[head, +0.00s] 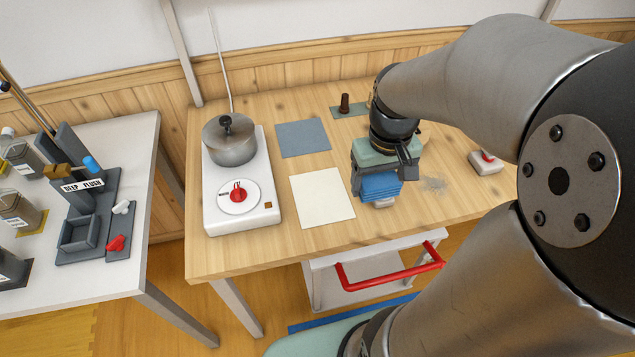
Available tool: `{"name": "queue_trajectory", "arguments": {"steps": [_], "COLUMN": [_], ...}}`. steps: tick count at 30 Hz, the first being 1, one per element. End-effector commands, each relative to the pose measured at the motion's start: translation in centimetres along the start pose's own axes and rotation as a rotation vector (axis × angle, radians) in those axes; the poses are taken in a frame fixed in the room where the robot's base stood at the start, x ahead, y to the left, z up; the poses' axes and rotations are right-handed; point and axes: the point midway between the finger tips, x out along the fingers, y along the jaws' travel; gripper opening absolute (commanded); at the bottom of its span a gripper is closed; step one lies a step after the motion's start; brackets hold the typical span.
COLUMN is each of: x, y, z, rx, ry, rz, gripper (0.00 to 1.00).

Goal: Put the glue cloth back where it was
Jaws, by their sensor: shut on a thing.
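My gripper (377,178) is over the right part of the wooden table, pointing down. It is shut on a blue, folded, ridged cloth (381,187), which I take to be the glue cloth. The fingers are mostly hidden behind the gripper body and the cloth. A small pale object (384,203) shows just under the cloth's front edge; I cannot tell whether they touch. A blue-grey mat (303,138) and a cream mat (322,197) lie flat and bare to the left of my gripper.
A white hotplate (242,215) with a lidded pot (230,140) stands at the left of the table (290,250). A dark brown bottle (344,103) stands on a green mat at the back. A grey smear (434,185) and a white red-knobbed box (486,162) are right of my gripper.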

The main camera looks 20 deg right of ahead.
Motion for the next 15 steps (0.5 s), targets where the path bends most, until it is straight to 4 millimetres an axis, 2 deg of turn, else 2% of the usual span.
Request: {"name": "queue_trajectory", "arguments": {"steps": [11, 15], "x": [3.8, 6.7], "y": [-5.6, -7.0], "z": [-6.7, -8.3], "rx": [-0.006, -0.003], "ry": [-0.005, -0.006], "rz": [-0.001, -0.001], "gripper": [0.51, 0.51]}}
